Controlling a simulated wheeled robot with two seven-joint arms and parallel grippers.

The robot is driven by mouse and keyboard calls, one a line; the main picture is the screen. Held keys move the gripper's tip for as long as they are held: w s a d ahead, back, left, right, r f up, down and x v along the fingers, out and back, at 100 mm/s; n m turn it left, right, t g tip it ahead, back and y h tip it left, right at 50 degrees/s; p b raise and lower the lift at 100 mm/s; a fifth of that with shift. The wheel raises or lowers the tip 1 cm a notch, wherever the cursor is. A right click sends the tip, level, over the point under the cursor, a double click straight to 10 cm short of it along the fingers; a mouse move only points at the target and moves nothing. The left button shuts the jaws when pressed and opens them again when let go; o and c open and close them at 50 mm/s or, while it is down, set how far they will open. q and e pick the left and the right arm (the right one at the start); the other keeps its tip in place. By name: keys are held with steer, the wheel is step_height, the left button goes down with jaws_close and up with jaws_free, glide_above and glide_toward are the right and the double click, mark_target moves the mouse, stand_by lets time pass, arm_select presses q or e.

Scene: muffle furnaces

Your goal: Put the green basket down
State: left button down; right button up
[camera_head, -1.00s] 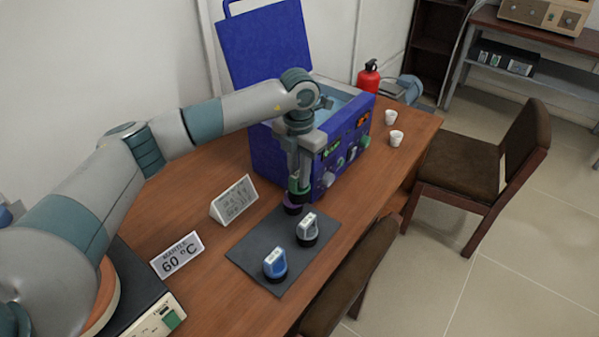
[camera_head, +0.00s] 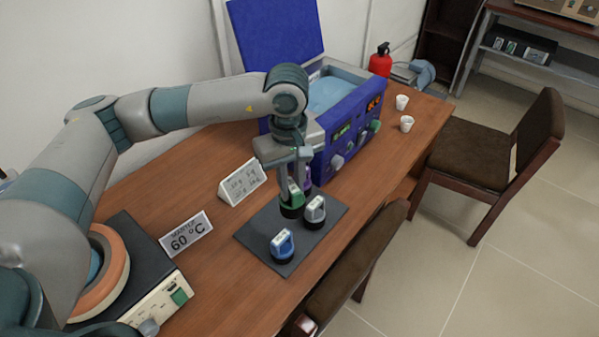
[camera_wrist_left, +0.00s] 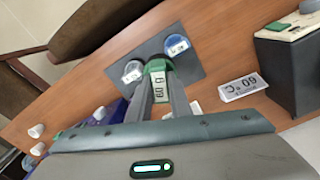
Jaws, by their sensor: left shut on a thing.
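My left gripper (camera_head: 296,184) points down and is shut on the green basket (camera_head: 292,205), a dark round piece with a green top. In the left wrist view the green basket (camera_wrist_left: 158,70) sits between the fingertips. It is over the dark grey mat (camera_head: 258,238), close beside the white-topped basket (camera_head: 315,211); I cannot tell whether it touches the mat. The blue-topped basket (camera_head: 282,246) stands at the mat's near end. My right gripper is not in view.
The blue water bath (camera_head: 348,133) with its lid raised stands just behind the mat. A white sign (camera_head: 242,182) and a "60 °C" sign (camera_head: 187,234) stand left of the mat. Two white cups (camera_head: 406,123) are at the right. Wooden chairs stand along the table's front.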

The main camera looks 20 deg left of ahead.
arm_select(q)
steer(key=s+m, duration=0.7)
steer(key=m, duration=0.2)
steer(key=shift+a+r+m, duration=0.3)
steer(key=shift+a+r, duration=0.15)
